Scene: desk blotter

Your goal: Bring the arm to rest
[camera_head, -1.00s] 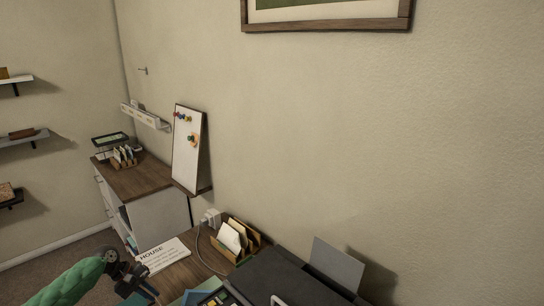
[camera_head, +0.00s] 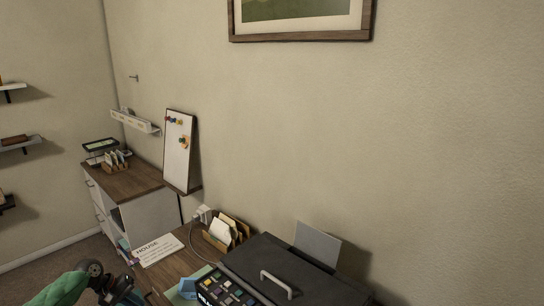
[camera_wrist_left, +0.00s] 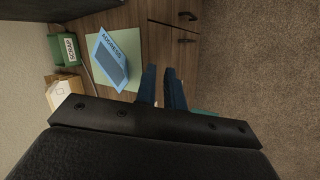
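My left gripper (camera_head: 128,291) is at the bottom left of the head view, cut by the lower edge, over the near side of the desk. In the left wrist view its two dark blue fingers (camera_wrist_left: 162,87) stand a narrow gap apart with nothing seen between them. A blue item marked ADDRESS (camera_wrist_left: 113,59) lies on a pale green blotter (camera_wrist_left: 128,32), to the left of the fingers and apart from them. My right gripper is in neither view.
The desk holds a HOUSE sign (camera_head: 158,249), a wooden letter holder (camera_head: 241,229) and a dark machine with a handle (camera_head: 262,256). A green SCRAP box (camera_wrist_left: 66,51) shows in the wrist view. Drawers (camera_wrist_left: 171,42) front the desk, beside open carpet (camera_wrist_left: 255,60).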

